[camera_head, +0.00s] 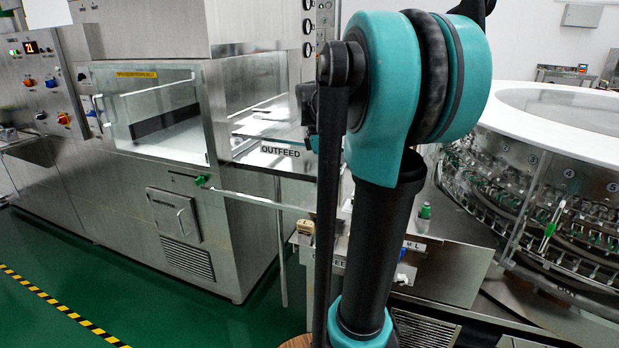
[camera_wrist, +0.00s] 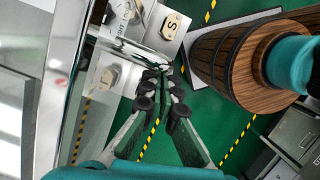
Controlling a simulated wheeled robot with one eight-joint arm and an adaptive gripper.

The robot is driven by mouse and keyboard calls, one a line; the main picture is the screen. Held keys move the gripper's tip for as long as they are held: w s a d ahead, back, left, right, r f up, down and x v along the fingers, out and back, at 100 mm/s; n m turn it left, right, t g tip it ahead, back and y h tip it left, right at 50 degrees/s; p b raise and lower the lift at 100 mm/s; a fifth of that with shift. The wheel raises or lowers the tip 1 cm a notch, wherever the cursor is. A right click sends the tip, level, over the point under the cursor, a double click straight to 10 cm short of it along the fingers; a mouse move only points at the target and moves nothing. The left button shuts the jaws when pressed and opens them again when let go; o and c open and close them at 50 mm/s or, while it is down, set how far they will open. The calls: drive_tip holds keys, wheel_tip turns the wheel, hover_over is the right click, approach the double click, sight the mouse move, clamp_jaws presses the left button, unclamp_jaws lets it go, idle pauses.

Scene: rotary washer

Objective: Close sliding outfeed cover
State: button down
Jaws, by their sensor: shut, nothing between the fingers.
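The outfeed section carries an "OUTFEED" label (camera_head: 280,150) on its front edge, right of the washer cabinet in the head view. Clear panels (camera_head: 258,85) stand above its bright deck; I cannot tell which one is the sliding cover or how far it is shut. A metal bar (camera_head: 250,199) with a green knob (camera_head: 202,180) at its left end runs below the label. My arm hides part of the outfeed in the head view.
A glass-fronted chamber (camera_head: 160,110) with a yellow label is at left. A rotary machine (camera_head: 545,190) with a white rim stands at right. Green floor lies below.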

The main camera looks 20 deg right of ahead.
drive_tip(key=s+d, duration=1.7)
drive_tip(key=d, duration=0.3)
drive_tip(key=shift+d, duration=0.25)
drive_tip(key=shift+s, duration=0.1)
drive_tip(key=w+a+r, duration=0.3)
drive_tip(key=a+r, duration=0.3)
drive_tip(key=r, duration=0.4)
drive_tip(key=w+a+f+m+t, duration=0.2)
drive_tip(key=w+a+f+m, duration=0.1)
drive_tip(key=a+f, duration=0.45)
drive_tip(key=w+a+f+m+t, duration=0.1)
drive_tip(key=w+a+f+m, duration=0.15)
drive_tip(key=a+f, duration=0.5)
drive_tip(key=s+a+f+m+t+y, duration=0.1)
drive_tip(key=s+a+f+m, duration=0.1)
drive_tip(key=a+f, duration=0.5)
drive_tip(key=s+a+f+m+t+y, duration=0.1)
drive_tip(key=s+a+f+m, duration=0.2)
drive_tip(key=a+f, duration=0.3)
wheel_tip(320, 180, down, 3)
drive_tip(key=shift+s+a+r+m+t, duration=0.1)
drive_tip(key=shift+s+a+m+t, duration=0.25)
drive_tip(key=shift+m, duration=0.5)
